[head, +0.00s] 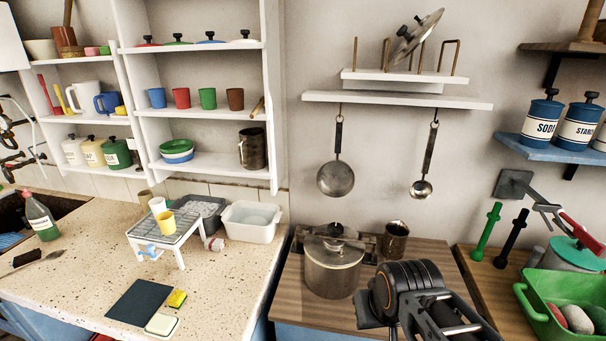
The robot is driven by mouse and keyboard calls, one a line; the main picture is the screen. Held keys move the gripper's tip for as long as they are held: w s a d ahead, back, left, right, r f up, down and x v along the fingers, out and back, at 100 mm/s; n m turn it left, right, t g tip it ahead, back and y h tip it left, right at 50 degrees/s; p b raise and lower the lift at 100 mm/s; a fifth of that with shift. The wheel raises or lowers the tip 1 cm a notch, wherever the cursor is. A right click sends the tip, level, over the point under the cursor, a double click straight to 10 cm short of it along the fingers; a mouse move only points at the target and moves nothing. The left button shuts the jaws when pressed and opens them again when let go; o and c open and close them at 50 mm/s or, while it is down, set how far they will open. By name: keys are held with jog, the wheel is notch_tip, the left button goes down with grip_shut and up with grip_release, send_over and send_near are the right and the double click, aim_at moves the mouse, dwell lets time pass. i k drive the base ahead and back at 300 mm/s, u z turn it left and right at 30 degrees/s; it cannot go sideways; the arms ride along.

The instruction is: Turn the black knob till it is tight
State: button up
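A metal pot (333,277) stands on the wooden counter in the lower middle of the head view, with a lid on it. A black knob (336,230) sits upright at the middle of the lid. How far it is turned cannot be told. My gripper (369,309) is low in the view, to the right of and nearer than the pot, apart from the knob. My dark wrist hides most of it, so its fingers cannot be made out clearly.
A dark mug (396,240) stands close behind the pot on its right. A ladle (424,176) and a skimmer (336,170) hang above. A green tub (560,304) is at the right. A white basin (250,222) stands left of the pot.

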aim_at(335, 229)
jog(key=u, duration=1.9)
jog(key=k, duration=0.7)
jog(key=z, duration=1.05)
jog(key=i, duration=0.75)
jog(key=u, duration=0.25)
